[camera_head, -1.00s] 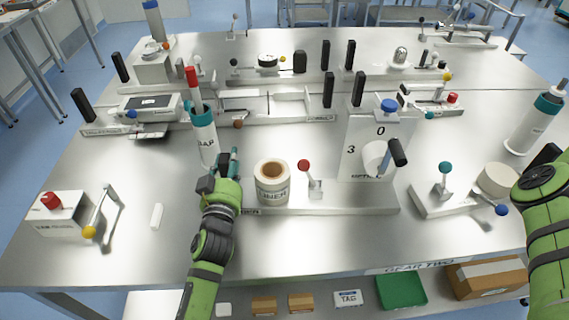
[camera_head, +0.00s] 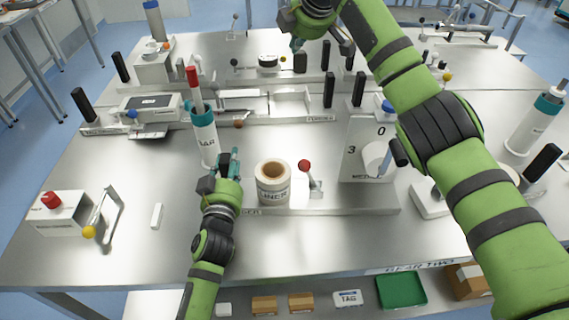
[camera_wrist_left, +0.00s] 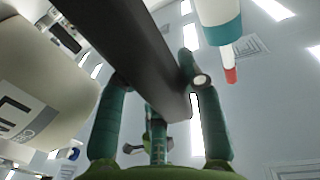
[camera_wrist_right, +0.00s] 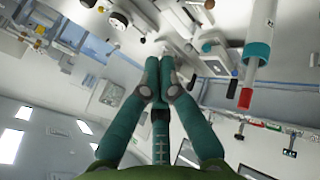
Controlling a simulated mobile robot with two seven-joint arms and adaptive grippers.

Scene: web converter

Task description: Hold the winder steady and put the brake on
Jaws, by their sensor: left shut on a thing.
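The winder's long base (camera_head: 330,208) lies at the front of the bench. It carries a white roll (camera_head: 273,185) with a brown core and, right of it, a short lever with a red ball knob (camera_head: 304,166), tilted left. My left gripper (camera_head: 229,170) is at the base's left end, left of the roll. In the left wrist view it is shut on a black upright handle (camera_wrist_left: 130,45), with the roll (camera_wrist_left: 45,75) beside it. My right gripper (camera_head: 297,43) is over the back of the bench, away from the lever. Its fingertips (camera_wrist_right: 160,65) meet with nothing visible between them.
A white panel (camera_head: 357,140) marked 3 and 0 stands right of the lever, with a black-handled crank (camera_head: 398,152). A white bottle (camera_head: 204,138) with a red-tipped top stands just behind my left gripper. My right arm hides part of the bench's right side.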

